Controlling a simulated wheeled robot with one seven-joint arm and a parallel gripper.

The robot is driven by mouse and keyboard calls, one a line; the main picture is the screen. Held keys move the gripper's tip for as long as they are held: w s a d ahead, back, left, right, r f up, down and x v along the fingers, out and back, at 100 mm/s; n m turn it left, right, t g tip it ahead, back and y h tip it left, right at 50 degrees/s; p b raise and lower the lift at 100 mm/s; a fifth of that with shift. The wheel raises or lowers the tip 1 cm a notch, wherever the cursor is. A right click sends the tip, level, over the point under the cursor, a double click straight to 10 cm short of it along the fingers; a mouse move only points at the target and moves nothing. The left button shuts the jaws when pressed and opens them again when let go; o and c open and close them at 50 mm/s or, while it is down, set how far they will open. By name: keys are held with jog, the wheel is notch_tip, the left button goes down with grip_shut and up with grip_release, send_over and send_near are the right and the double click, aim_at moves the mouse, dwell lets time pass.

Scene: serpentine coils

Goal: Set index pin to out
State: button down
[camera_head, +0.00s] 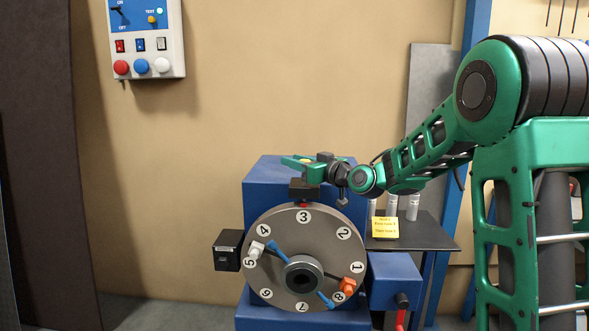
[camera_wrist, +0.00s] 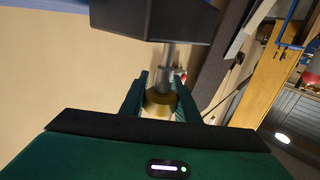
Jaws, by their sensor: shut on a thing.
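The index pin has a brass-yellow knob (camera_wrist: 158,103) on a steel shaft (camera_wrist: 172,58), which runs into a dark block in the wrist view. In the head view that dark block (camera_head: 304,190) sits at the top of the dial, with a red mark below it, above number 3. My gripper (camera_wrist: 161,90) is shut on the knob, with one green finger on each side. In the head view my gripper (camera_head: 302,162) reaches in from the right above the block, and it mostly hides the knob. How far the pin is drawn out cannot be told.
The grey numbered dial (camera_head: 268,225) stands on a blue machine (camera_head: 262,180), with white and orange clips and a blue bar. A dark shelf (camera_head: 437,233) with pale cylinders and a yellow note (camera_head: 385,227) is at right. A switch panel (camera_head: 147,40) hangs on the wall.

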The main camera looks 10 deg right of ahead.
jog(key=shift+r, duration=0.3)
jog(key=c, duration=1.4)
grip_release()
jog(key=shift+o, duration=0.2)
jog(key=shift+f, duration=0.1)
jog(key=v, duration=1)
jog(key=shift+s+d, duration=0.25)
jog(key=shift+f, duration=0.15)
